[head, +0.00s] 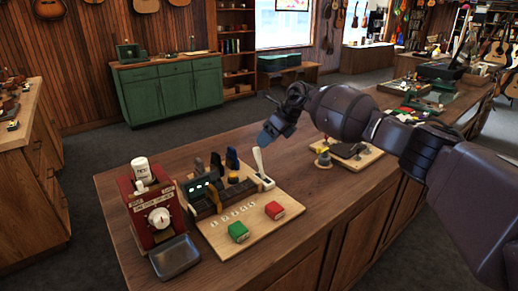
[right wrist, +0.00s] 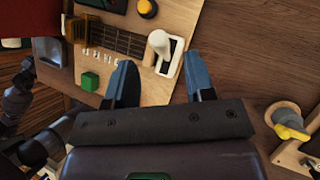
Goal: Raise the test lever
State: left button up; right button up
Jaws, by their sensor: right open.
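The test lever (head: 258,160) is a thick white handle on a white slotted base, at the right back corner of a light wooden board (head: 215,238). In the head view it stands up, leaning slightly left. My right gripper (head: 268,134) is above and behind the lever, apart from it. In the right wrist view the lever (right wrist: 159,43) shows beyond the gap between the two open blue-grey fingers (right wrist: 161,84), with nothing held. My left gripper is not seen in the head view.
The board also carries a small fretboard device (head: 222,193), a green block (head: 238,231) and a red block (head: 275,210). A red machine with a dial (head: 152,208) and a grey tray (head: 175,258) stand left. Another board (head: 345,155) lies right. Bare tabletop shows between the boards.

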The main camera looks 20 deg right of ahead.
jog(key=shift+v, duration=1.35)
jog(key=shift+s+d, duration=0.1)
